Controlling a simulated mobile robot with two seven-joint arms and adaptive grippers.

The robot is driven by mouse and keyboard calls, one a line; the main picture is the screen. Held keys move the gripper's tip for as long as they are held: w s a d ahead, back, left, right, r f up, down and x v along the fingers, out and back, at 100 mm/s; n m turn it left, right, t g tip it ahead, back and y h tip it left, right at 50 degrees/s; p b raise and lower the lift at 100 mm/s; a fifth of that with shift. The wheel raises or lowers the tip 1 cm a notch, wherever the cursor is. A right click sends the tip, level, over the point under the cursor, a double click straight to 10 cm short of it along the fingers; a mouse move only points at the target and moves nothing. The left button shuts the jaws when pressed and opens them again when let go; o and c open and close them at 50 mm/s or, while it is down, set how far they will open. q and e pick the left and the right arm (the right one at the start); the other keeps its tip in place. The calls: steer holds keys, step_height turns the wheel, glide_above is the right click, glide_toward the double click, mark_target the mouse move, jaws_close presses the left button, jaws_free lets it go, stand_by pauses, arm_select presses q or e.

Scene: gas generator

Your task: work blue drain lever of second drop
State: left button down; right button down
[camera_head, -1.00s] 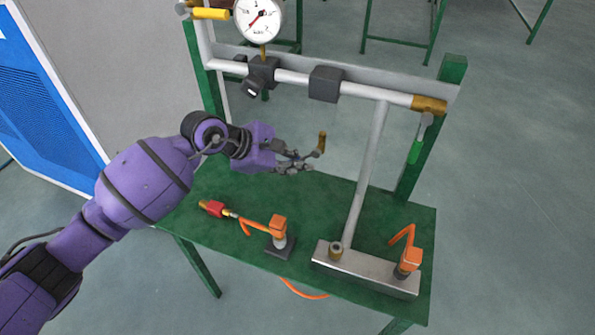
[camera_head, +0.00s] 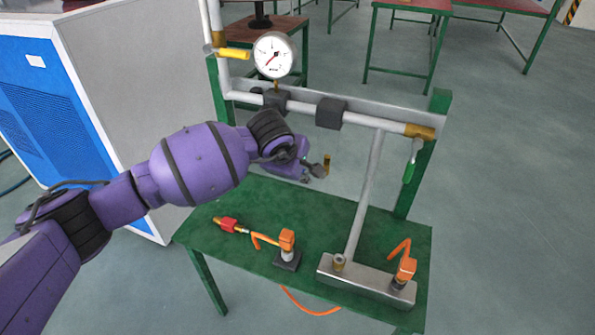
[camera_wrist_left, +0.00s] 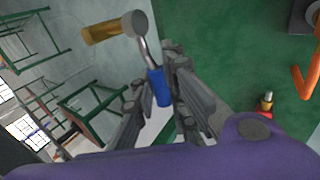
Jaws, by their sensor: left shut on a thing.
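The blue drain lever (camera_wrist_left: 158,87) shows in the left wrist view, joined by a bent silver stem to a brass drain valve (camera_wrist_left: 105,32). My left gripper (camera_wrist_left: 156,72) has its grey fingers on either side of the blue handle, shut on it. In the head view my left gripper (camera_head: 314,171) is beside the brass valve end (camera_head: 327,162), below the pipe. The blue handle is hidden there by the gripper and wrist. My right gripper is in neither view.
A silver pipe with black blocks (camera_head: 331,113) and a gauge (camera_head: 274,54) runs above. A yellow lever (camera_head: 234,54) is at upper left, a green lever (camera_head: 408,172) at right. Orange-handled valves (camera_head: 287,240) stand on the green table (camera_head: 250,200). A blue-grey cabinet (camera_head: 110,80) is left.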

arm_select(q)
steer(key=shift+r, duration=0.1)
stand_by(0.3)
steer(key=c, duration=1.9)
jaws_free()
steer(key=shift+o, duration=0.8)
steer(key=v, duration=1.2)
steer(key=shift+d, duration=0.25)
